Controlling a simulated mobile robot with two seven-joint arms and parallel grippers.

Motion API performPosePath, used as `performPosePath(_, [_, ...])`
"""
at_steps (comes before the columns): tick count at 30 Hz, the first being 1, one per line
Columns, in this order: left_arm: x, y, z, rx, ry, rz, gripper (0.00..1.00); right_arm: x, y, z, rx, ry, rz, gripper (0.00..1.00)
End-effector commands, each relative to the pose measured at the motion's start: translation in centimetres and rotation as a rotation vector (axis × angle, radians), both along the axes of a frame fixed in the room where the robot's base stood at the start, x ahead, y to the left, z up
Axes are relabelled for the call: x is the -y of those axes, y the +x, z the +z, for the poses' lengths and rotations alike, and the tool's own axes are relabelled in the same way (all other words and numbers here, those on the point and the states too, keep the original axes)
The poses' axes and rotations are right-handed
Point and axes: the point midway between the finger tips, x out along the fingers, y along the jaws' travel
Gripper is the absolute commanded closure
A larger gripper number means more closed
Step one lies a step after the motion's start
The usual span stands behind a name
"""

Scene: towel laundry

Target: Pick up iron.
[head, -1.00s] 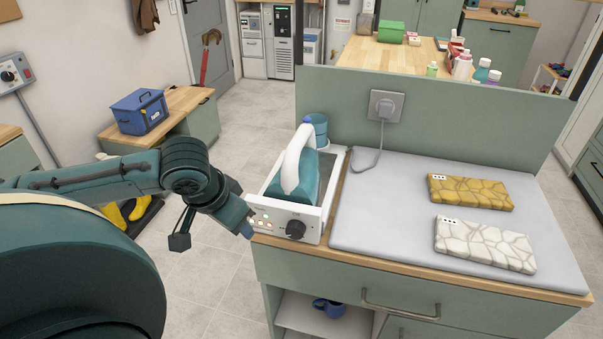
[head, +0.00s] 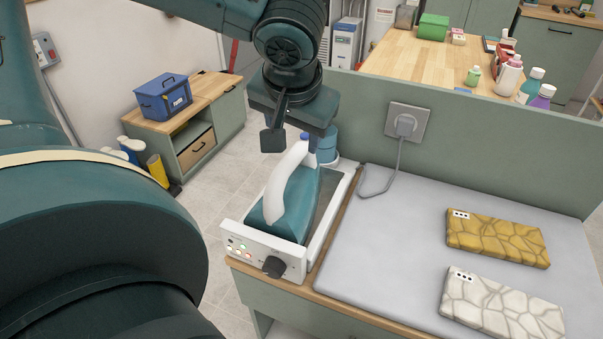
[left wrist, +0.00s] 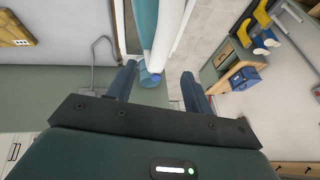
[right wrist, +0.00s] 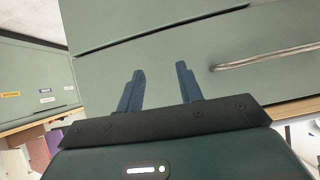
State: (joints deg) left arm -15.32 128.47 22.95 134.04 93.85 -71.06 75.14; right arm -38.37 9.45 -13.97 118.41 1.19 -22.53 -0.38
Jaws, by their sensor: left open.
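The iron (head: 292,195) has a teal body and a white handle with a blue end. It rests in a white station with a black knob (head: 262,252) at the left end of the counter. My left gripper is above the far end of the iron in the head view, its fingers mostly hidden there. In the left wrist view my left gripper (left wrist: 160,82) is open and empty, with the iron's white handle (left wrist: 168,35) beyond its fingertips. My right gripper (right wrist: 160,82) is open and empty in the right wrist view, facing a green cabinet front.
A teal cylinder (head: 327,146) stands behind the station. A grey ironing pad (head: 390,235) holds a yellow folded towel (head: 497,236) and a white one (head: 502,304). A green partition with a socket (head: 408,123) rises behind. A blue box (head: 163,97) sits on a side bench.

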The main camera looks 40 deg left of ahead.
Motion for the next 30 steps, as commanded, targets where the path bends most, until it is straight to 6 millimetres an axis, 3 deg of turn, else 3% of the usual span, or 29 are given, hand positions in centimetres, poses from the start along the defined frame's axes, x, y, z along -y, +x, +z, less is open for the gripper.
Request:
performPosePath(1, [-0.4, 0.3, -1.2, -0.007, -0.001, 0.003, 0.49, -0.1, -0.2, -0.3, -0.005, 0.001, 0.002, 0.64])
performPosePath(6, [-1.1, 1.2, -3.6, -0.004, 0.000, 0.001, 0.49, -0.2, -0.3, -0.4, -0.004, 0.004, 0.004, 0.64])
performPosePath(13, [-1.6, 1.8, -5.0, -0.002, 0.001, 0.001, 0.49, -0.2, 0.0, 0.0, 0.006, 0.005, 0.006, 0.64])
performPosePath(21, [-2.6, 3.1, -8.4, -0.003, 0.001, 0.001, 0.49, -0.2, 0.2, 0.3, 0.012, 0.004, 0.005, 0.64])
performPosePath(30, [-2.8, 3.5, -9.1, 0.002, 0.001, -0.001, 0.49, -0.2, 0.3, 0.3, 0.012, 0.002, 0.005, 0.64])
